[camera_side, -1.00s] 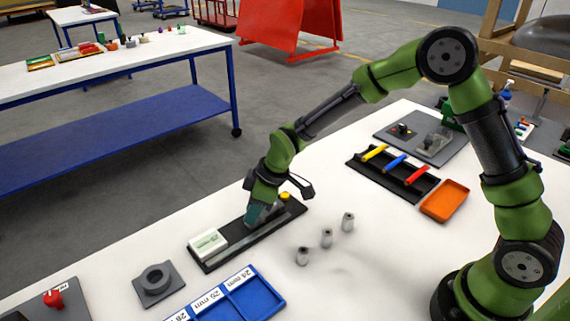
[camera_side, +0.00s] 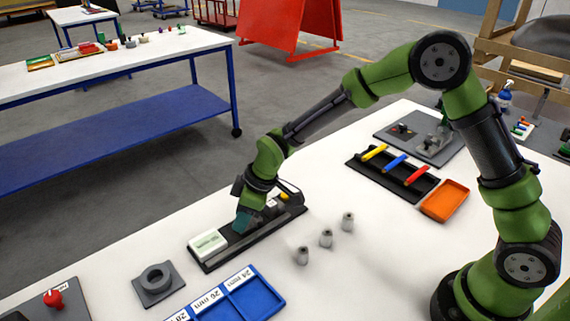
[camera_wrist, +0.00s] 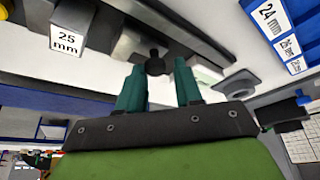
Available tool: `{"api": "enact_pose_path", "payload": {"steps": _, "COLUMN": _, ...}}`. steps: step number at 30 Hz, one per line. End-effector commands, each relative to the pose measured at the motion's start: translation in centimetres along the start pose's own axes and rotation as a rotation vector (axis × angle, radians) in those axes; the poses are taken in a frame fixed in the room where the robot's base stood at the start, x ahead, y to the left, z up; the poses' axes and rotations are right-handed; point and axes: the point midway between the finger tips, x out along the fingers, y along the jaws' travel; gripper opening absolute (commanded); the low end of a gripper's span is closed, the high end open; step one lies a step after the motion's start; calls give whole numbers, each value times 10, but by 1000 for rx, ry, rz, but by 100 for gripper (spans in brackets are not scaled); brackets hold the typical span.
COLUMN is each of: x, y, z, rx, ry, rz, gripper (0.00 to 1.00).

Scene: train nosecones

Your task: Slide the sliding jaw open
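A long black gauge base (camera_side: 291,213) with a grey rail lies on the white table in the side view. A white block with a printed face (camera_side: 208,245) stands at its left end and a yellow button (camera_side: 284,196) near its right end. My gripper (camera_side: 241,222) points down over the base, close to the white block. In the wrist view my teal fingers (camera_wrist: 158,82) are apart, with a small black knob (camera_wrist: 155,63) between their tips and a slight gap visible each side. A grey block labelled "25 mm" (camera_wrist: 67,42) is at upper left. The sliding jaw itself is mostly hidden.
Several small grey cylinders, including one (camera_side: 326,238), stand right of the base. A blue labelled tray (camera_side: 262,314) and a grey ring fixture (camera_side: 158,284) are in front. A black rack with coloured handles (camera_side: 393,176) and an orange tray (camera_side: 445,200) lie at right.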

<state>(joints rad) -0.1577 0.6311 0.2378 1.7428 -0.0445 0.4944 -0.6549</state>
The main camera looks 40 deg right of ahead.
Motion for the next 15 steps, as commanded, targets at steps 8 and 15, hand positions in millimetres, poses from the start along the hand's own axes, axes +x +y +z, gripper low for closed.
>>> {"api": "enact_pose_path", "payload": {"steps": 8, "x": -23, "y": 2, "z": -1, "rx": 0, "ry": 3, "rz": 4, "gripper": 35}}
{"api": "enact_pose_path", "payload": {"steps": 15, "x": -80, "y": 2, "z": -1, "rx": 1, "ry": 4, "rz": 6, "gripper": 35}}
